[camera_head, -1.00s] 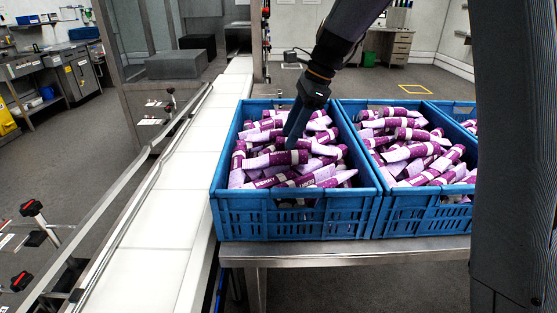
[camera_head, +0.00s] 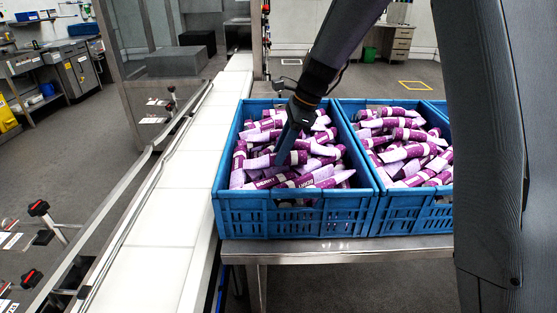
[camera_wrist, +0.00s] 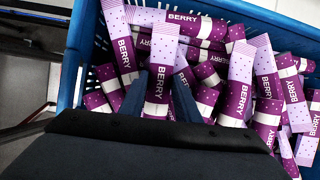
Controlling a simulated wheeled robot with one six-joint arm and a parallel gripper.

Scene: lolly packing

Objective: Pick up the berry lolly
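Purple and lilac berry lollies with "BERRY" on their wrappers fill a blue crate (camera_head: 290,222) in the head view. My gripper (camera_head: 281,158) reaches down into this crate among the lollies. In the wrist view my gripper (camera_wrist: 160,88) has its two dark fingers apart, one on each side of a berry lolly (camera_wrist: 162,52). That lolly lies lengthwise between the fingers, and its lower end is hidden by the gripper body. I cannot tell whether the fingers touch it. Other lollies lie close around both fingers.
A second blue crate (camera_head: 405,222) of similar lollies stands to the right on the metal table (camera_head: 340,247), with another crate partly hidden behind my arm. A white conveyor (camera_head: 165,215) with a metal rail runs along the left. The crate walls rise around the lollies.

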